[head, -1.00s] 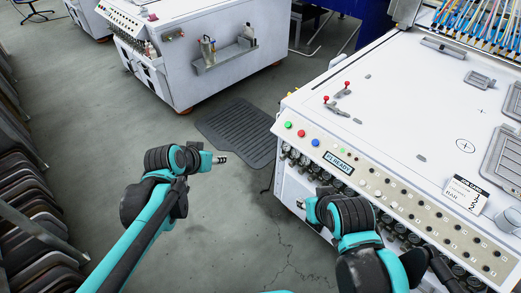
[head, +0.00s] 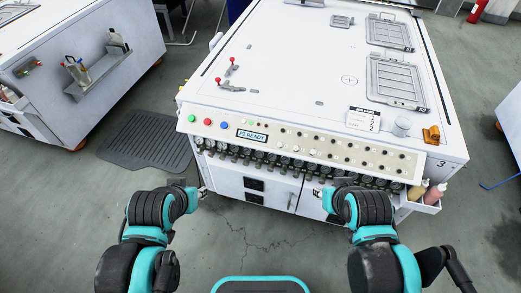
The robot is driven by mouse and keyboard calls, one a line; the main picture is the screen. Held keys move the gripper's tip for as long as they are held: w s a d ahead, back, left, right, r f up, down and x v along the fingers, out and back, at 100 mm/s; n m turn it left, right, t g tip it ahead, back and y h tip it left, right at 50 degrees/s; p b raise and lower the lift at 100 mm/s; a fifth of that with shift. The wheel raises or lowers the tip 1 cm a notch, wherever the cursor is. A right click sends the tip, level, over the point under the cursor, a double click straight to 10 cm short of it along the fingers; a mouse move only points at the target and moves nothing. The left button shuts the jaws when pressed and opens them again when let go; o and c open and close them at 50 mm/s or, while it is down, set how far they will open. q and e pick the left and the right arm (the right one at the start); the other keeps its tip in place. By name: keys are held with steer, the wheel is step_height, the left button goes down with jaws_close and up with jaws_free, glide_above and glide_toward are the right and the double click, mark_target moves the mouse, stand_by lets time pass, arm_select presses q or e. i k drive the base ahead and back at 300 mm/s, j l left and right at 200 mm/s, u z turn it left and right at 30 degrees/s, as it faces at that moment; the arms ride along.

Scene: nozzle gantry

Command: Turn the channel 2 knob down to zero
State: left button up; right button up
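A white machine cabinet (head: 300,70) stands ahead of me with a sloped control panel (head: 300,146) along its front. A row of round dials and dark knobs (head: 285,162) runs under the panel. The channel labels are too small to read, so I cannot tell which knob is channel 2. My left gripper (head: 202,191) is in front of the cabinet near its left end, below the knob row. My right gripper (head: 319,193) is in front of the cabinet doors, also below the row. Both look apart from the knobs and hold nothing visible; their fingers are too small to judge.
Green, red and blue buttons (head: 207,122) and a lit display (head: 252,135) sit at the panel's left. Bottles in a side holder (head: 425,192) stick out at the right corner. A dark floor mat (head: 150,138) lies at left, near a second cabinet (head: 85,45). The floor in front is clear.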

mark_target(211, 154)
steer(key=i+j+z, duration=0.1)
steer(key=j+z, duration=0.3)
steer(key=i+j+z, duration=0.1)
steer(key=j+z, duration=0.75)
steer(key=k+j+z, duration=0.1)
steer(key=j+z, duration=0.3)
steer(key=k+j+z, duration=0.15)
steer(key=j+z, duration=0.3)
steer(key=k+j, duration=0.2)
steer(key=j, duration=0.2)
steer(key=k+j+z, duration=0.1)
steer(key=j, duration=0.35)
steer(key=k+j, duration=0.5)
steer(key=j, duration=0.3)
steer(key=k+j+z, duration=0.1)
steer(key=j, duration=0.3)
steer(key=k+j, duration=0.35)
steer(key=j+z, duration=0.05)
